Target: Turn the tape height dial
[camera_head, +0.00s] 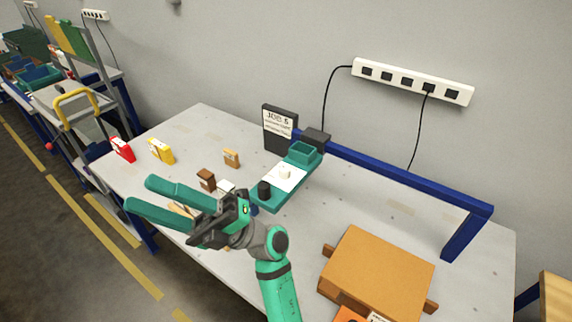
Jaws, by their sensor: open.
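A teal plate (266,206) with a white sheet (287,177) on it stands in the middle of the table, in front of the blue frame. A black round knob (264,188) is at its near end, and a small pale piece (285,173) sits on the sheet. I cannot tell for sure which part is the tape height dial. My gripper (140,195) is open, with two long teal fingers pointing left over the table's left part. Nothing shows between the fingers. They are apart from the plate, and my wrist covers some things just left of it.
A dark "JOB 5" sign (279,128) stands behind the plate. A blue frame (400,175) spans the back right. A large orange-brown box (379,275) lies at front right. Red (122,149) and yellow (162,151) packs and small brown blocks (206,180) are at left.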

